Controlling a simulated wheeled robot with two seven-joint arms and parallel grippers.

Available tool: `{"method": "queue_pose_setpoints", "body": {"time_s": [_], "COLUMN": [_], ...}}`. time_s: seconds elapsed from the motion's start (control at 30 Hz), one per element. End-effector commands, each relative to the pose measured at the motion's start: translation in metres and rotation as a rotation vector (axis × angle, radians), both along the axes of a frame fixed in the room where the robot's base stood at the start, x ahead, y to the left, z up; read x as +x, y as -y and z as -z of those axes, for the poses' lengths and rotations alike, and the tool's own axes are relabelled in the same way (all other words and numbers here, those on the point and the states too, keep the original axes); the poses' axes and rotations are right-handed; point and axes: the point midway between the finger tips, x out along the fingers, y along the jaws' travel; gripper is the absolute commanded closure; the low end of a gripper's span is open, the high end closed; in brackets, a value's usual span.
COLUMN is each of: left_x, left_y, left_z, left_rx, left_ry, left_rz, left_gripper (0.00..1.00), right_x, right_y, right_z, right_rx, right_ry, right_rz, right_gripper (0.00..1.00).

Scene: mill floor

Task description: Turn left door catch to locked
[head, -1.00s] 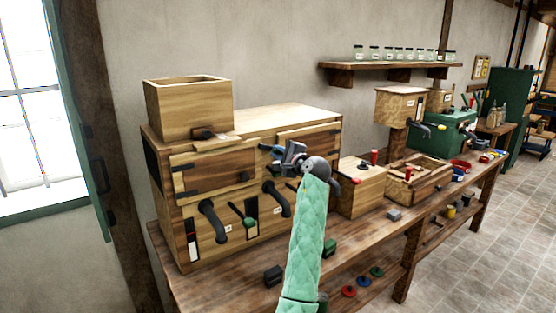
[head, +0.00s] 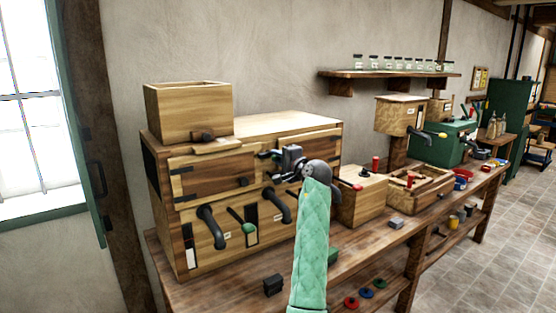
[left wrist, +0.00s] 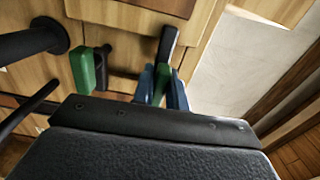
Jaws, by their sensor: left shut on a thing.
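The left door (head: 205,176) of the wooden cabinet is shut. At its right edge my left gripper (head: 274,158) reaches in and hides most of the left door catch. In the left wrist view the catch (left wrist: 168,45) shows as a black piece with a green end. The blue fingertips (left wrist: 162,85) of my left gripper are shut around the green end. The catch's marking cannot be read. My right gripper is not in view.
Two black bent spouts (head: 211,228) and a green-ended lever (head: 246,226) stick out from the cabinet below the doors. A wooden box (head: 188,110) stands on top. A small box (head: 362,196) with a red knob stands to the right. A dark block (head: 272,286) lies on the bench.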

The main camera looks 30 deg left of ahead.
Motion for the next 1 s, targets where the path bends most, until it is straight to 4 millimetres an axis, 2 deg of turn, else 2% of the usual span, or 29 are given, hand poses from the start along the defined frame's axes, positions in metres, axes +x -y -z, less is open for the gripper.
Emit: {"method": "queue_pose_setpoints", "body": {"time_s": [0.27,0.3,0.4,0.77,1.0], "left_x": [0.000,0.000,0.000,-0.002,-0.014], "left_y": [0.000,0.000,0.000,0.005,0.037], "left_z": [0.003,0.003,0.002,0.002,0.004], "left_rx": [-0.002,-0.002,-0.002,-0.001,-0.001], "left_ry": [-0.003,-0.003,-0.003,-0.002,-0.002], "left_rz": [-0.001,-0.001,-0.001,0.000,0.002], "left_gripper": [1.00,0.82,0.65,0.65,0.65], "right_x": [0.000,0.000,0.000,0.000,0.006], "right_y": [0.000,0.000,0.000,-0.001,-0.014], "right_z": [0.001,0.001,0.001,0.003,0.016], "right_rx": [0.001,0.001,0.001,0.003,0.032], "right_ry": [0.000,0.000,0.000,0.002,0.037], "right_rz": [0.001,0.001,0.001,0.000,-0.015], "right_gripper": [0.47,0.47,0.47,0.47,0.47]}}
